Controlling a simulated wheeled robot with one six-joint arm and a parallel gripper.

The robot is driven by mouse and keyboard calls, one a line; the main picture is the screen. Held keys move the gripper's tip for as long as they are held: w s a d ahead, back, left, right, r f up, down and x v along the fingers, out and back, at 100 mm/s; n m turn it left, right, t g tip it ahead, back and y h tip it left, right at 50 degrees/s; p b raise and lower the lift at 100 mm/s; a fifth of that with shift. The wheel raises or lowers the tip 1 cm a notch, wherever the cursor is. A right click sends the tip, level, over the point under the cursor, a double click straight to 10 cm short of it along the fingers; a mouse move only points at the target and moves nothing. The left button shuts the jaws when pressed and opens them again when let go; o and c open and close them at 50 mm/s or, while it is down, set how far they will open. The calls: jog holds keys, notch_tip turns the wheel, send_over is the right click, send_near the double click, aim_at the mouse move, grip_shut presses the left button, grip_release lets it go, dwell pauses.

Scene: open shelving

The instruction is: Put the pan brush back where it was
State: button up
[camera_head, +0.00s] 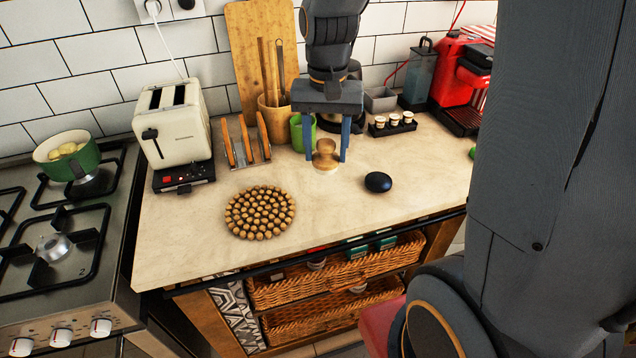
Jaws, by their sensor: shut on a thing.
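The pan brush (325,157) is a small wooden piece with a round knob top and a wider pale base. It is upright over the counter, between the two blue fingers of my gripper (327,152). My gripper points straight down and is shut on the brush. The brush's base is at or very near the counter top; I cannot tell whether it touches.
On the counter (400,188) are a dark oval object (378,182), a wooden trivet (260,212), a toast rack (242,142), a toaster (175,122), a green mug (302,133), a utensil pot (274,118) and small jars (394,121). The front right is clear.

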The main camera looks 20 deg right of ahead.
notch_tip(320, 180, down, 10)
jog(key=shift+w+r+p, duration=0.1)
jog(key=shift+p, duration=0.85)
jog(key=shift+f, duration=0.2)
jog(key=o, duration=1.2)
notch_tip(320, 180, up, 12)
jog(key=shift+f+b, duration=0.1)
jog(key=shift+b, duration=1.1)
jog(key=shift+s, duration=0.3)
jog(key=s+f+n+t, duration=0.1)
jog(key=s+f+n, duration=0.3)
jog(key=s, duration=0.4)
jog(key=shift+s+f, duration=0.3)
jog(key=shift+f, duration=0.35)
